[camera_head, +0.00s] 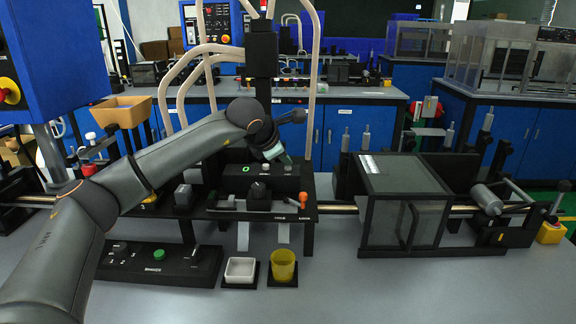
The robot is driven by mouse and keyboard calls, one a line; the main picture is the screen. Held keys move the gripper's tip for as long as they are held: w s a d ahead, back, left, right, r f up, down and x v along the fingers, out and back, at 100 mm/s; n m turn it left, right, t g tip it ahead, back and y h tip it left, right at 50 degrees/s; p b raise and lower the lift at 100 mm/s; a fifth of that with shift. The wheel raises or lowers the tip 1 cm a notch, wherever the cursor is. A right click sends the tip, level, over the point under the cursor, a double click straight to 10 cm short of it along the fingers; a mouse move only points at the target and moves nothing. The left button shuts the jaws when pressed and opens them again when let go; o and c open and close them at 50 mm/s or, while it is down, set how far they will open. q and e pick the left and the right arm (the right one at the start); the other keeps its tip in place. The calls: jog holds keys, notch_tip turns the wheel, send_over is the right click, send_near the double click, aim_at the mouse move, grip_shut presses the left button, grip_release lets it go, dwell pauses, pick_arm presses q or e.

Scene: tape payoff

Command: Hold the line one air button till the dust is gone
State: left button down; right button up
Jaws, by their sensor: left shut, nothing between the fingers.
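My left arm reaches in from the left, and its gripper (285,160) points down over the black station (262,190) in the middle. The gripper is small and dark here; its fingers are shut with nothing seen between them. Its tips are close above the station's top, by a round dark knob; I cannot tell whether they touch anything. The station bears a small green-lit display (246,168). Which control is the line one air button cannot be told, as labels are too small. No dust can be made out. My right gripper is out of view.
A black panel (130,263) with a green button (159,254) lies at front left. A white tray (240,268) and a yellow cup (283,265) stand before the station. A clear-sided black box (400,205) stands to the right. The front right tabletop is clear.

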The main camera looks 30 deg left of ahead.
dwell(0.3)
pick_arm(q)
jog(key=shift+r+p, duration=0.65)
jog(key=shift+r, duration=0.2)
jog(key=shift+r+p, duration=1.85)
jog(key=shift+r, duration=0.7)
